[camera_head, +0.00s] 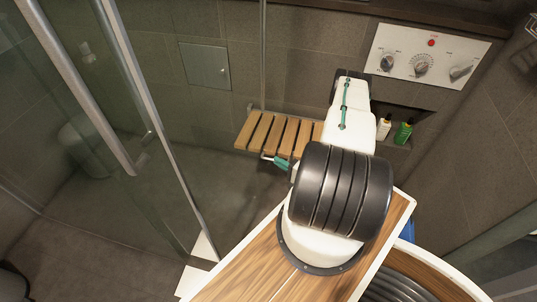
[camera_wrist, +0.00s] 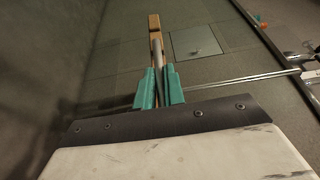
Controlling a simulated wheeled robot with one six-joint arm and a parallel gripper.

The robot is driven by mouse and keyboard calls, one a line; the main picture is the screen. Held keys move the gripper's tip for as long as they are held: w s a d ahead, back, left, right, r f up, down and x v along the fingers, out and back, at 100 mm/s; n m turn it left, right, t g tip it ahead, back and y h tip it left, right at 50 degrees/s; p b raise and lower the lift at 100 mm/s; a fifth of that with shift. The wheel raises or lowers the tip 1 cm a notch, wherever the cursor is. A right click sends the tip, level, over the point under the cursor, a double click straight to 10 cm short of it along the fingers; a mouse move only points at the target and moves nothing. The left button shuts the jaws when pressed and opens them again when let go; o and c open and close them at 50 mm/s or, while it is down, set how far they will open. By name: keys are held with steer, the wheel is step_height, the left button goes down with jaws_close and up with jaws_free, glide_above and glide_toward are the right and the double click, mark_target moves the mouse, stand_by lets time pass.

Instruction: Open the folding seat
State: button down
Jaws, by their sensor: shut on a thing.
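The folding seat (camera_head: 268,131) has several wooden slats and juts out from the tiled wall in the head view. It looks lowered to about level, though its exact angle is hard to tell. My gripper (camera_head: 282,163) is at its front edge, with teal fingers next to a short metal bar (camera_head: 267,157). In the wrist view my gripper (camera_wrist: 159,70) is shut on the grey metal bar (camera_wrist: 157,54), one finger on each side. The seat's wood (camera_wrist: 154,24) shows edge-on beyond it. My arm hides the seat's right end.
A glass door with a metal frame (camera_head: 150,110) stands at the left. A control panel (camera_head: 426,57) with knobs is on the wall at right, above a niche with a green bottle (camera_head: 403,132) and a white bottle (camera_head: 384,127). Open floor (camera_head: 215,190) lies left of the seat.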

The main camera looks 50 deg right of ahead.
steer(key=shift+s+d+f+n, duration=0.1)
steer(key=shift+d+f+n, duration=0.1)
steer(key=shift+f, duration=0.4)
steer(key=shift+d+f+n, duration=0.1)
steer(key=shift+d+f, duration=0.1)
steer(key=shift+f, duration=0.4)
steer(key=c, duration=1.8)
jaws_free()
steer(key=shift+d, duration=0.15)
steer(key=shift+o, duration=0.2)
steer(key=shift+a, duration=0.3)
steer(key=s, duration=0.7)
steer(key=shift+s+d, duration=0.4)
steer(key=shift+d, duration=0.05)
